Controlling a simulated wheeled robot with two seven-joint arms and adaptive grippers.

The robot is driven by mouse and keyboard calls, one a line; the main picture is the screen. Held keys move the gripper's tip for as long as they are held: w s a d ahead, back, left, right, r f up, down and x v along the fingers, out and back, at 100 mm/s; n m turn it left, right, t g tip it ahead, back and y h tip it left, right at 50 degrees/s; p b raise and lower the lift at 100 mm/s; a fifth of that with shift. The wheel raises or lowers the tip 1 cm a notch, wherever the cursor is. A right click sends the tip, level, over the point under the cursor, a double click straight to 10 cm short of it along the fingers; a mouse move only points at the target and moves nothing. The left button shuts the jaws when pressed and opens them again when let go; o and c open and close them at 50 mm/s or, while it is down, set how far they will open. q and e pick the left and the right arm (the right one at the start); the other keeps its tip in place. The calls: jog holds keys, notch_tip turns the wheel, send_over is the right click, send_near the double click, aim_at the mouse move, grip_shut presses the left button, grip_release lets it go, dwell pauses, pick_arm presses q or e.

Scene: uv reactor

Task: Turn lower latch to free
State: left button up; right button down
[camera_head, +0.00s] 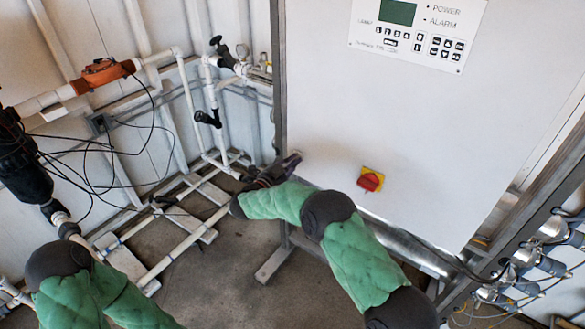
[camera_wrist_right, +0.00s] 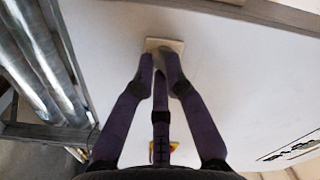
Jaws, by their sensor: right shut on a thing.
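The lower latch shows in the right wrist view as a small pale plate (camera_wrist_right: 151,44) on the white cabinet face, with its handle between my fingertips. My right gripper (camera_wrist_right: 161,66) is shut on this latch; its fingers hide most of the handle, so I cannot tell its angle. In the head view my right gripper (camera_head: 285,166) is at the lower left edge of the cabinet (camera_head: 420,120), and the latch is hidden there. My left arm enters at the lower left; its gripper is not in view.
A red rotary switch on a yellow plate (camera_head: 371,181) sits on the cabinet right of my right gripper. A control panel (camera_head: 418,30) is above. White pipes (camera_head: 180,245) and loose black cables fill the left side. Metal tubes (camera_wrist_right: 40,60) run beside the cabinet face.

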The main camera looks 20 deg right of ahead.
jog(key=shift+w+a+f+m+b, duration=0.1)
jog(key=shift+f+m+b, duration=0.05)
jog(key=shift+m+b, duration=3.6)
jog(key=shift+m, duration=0.35)
jog(key=c, duration=1.3)
grip_release()
jog(key=v, duration=1.2)
